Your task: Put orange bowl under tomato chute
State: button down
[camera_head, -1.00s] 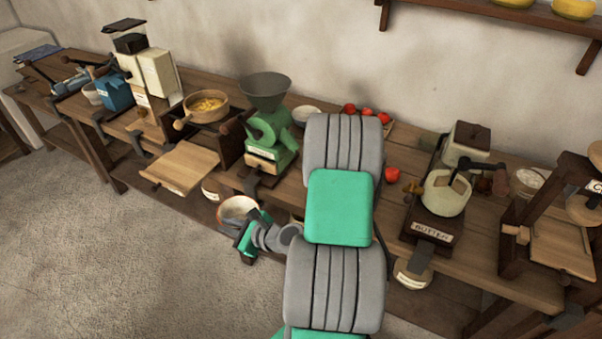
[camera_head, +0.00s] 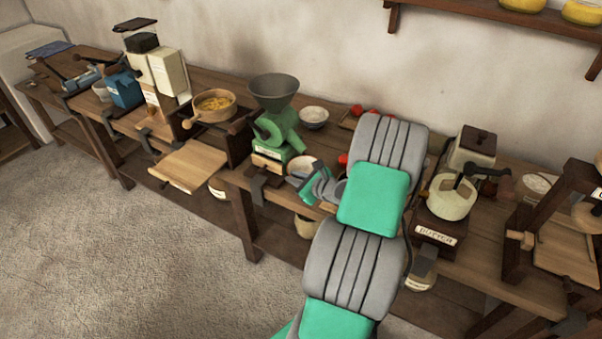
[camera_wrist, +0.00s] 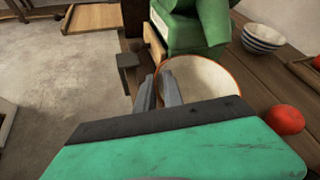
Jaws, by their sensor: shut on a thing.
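The orange-rimmed bowl (camera_head: 298,164), pale inside, is beside the lower front of the green tomato mill (camera_head: 279,133). My gripper (camera_head: 309,180) is shut on the bowl's near side. In the wrist view, the fingers (camera_wrist: 160,90) pinch the left part of the rim of the bowl (camera_wrist: 205,78). The mill (camera_wrist: 190,28) stands just beyond the bowl there. Its side spout (camera_head: 298,146) points down to the right, above and close to the bowl. I cannot tell whether the bowl touches the table.
A striped bowl (camera_head: 314,116) stands behind the mill. A loose tomato (camera_wrist: 285,119) lies right of the held bowl on the table. More tomatoes (camera_head: 357,110) sit in a tray at the back. The butter churn (camera_head: 449,196) stands to the right of my arm.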

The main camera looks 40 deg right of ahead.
aim_at(293, 169)
jog(key=d, duration=0.1)
jog(key=w+d, duration=0.1)
jog(key=d, duration=0.1)
jog(key=shift+w+d+f+p, duration=0.2)
jog(key=shift+d+f+p, duration=0.1)
jog(key=shift+d+f, duration=0.1)
jog(key=shift+f, duration=0.3)
jog(key=c, duration=1.4)
grip_release()
jog(key=shift+c, duration=0.2)
jog(key=shift+s, duration=0.1)
